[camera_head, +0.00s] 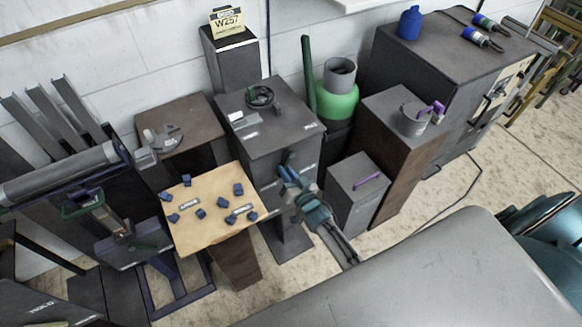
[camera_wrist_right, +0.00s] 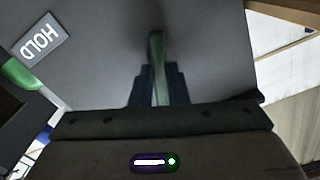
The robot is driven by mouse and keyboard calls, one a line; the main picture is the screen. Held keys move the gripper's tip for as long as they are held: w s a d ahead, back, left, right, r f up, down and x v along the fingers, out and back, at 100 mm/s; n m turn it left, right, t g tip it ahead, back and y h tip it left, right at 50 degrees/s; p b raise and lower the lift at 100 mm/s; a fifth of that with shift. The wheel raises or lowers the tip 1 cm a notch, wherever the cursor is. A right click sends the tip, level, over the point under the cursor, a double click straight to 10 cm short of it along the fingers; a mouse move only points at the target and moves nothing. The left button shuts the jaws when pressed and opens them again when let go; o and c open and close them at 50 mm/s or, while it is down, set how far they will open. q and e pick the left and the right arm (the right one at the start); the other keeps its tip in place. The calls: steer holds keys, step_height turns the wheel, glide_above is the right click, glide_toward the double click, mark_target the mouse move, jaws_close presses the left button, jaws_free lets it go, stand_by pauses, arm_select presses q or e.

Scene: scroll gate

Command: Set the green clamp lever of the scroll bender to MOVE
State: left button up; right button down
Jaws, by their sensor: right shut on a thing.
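The green clamp lever (camera_wrist_right: 156,50) shows in the right wrist view as an upright green bar. My right gripper (camera_wrist_right: 158,78) has its dark fingers on both sides of the bar, shut on it. In the head view my right gripper (camera_head: 288,172) is at the front of a dark grey cabinet with a round fitting on top, which seems to be the scroll bender (camera_head: 285,132); the gripper hides most of the lever there. A HOLD label (camera_wrist_right: 41,39) is at the upper left in the wrist view. No MOVE label is readable. My left gripper is not in view.
A tan board with several blue blocks (camera_head: 239,189) stands left of the cabinet. A low grey box with a purple handle (camera_head: 340,190) is close on the right. A green tank (camera_head: 337,102) stands behind. Another green part (camera_wrist_right: 18,73) shows at the wrist view's left edge.

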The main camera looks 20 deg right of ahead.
steer(key=shift+a+r+m+p, duration=0.3)
steer(key=shift+a+m+p, duration=0.3)
steer(key=shift+m, duration=0.5)
steer(key=c, duration=1.4)
jaws_free()
steer(key=shift+s, duration=0.15)
steer(key=s+b, duration=0.2)
steer(key=s, duration=0.8)
steer(key=shift+s+d, duration=0.3)
steer(key=shift+d, duration=0.1)
